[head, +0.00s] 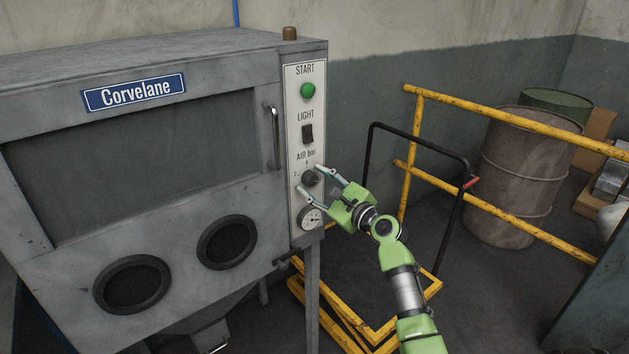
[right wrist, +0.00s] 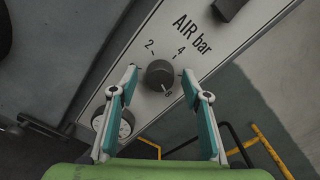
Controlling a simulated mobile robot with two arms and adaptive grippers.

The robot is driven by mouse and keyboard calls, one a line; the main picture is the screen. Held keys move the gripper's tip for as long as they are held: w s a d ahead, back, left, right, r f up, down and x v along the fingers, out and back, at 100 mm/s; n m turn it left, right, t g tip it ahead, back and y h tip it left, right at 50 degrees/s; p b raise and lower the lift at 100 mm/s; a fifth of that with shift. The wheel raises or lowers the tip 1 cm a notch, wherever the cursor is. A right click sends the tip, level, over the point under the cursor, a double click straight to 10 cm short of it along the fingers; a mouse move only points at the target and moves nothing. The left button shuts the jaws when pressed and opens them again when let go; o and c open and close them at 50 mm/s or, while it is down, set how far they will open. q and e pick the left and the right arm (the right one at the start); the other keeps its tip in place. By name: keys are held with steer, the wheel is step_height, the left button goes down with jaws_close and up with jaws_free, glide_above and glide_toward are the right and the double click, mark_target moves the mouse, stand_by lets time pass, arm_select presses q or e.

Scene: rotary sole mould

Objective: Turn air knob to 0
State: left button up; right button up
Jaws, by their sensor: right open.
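The air knob (head: 309,178) is a round dark knob on the pale control panel, under the "AIR bar" label. My right gripper (head: 311,180) is open, with one finger on each side of the knob. In the right wrist view its fingertips (right wrist: 160,71) show gaps to the knob; the depth is hard to judge. My left gripper is out of view.
The panel also carries a green start button (head: 308,90), a black light switch (head: 307,133) and a pressure gauge (head: 310,217) below the knob. The grey cabinet (head: 300,48) has a door handle (head: 274,138) left of the panel. Yellow railings (head: 505,118) and a black frame (head: 420,141) stand right.

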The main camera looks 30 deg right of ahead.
steer(key=shift+w, duration=0.25)
steer(key=c, duration=1.1)
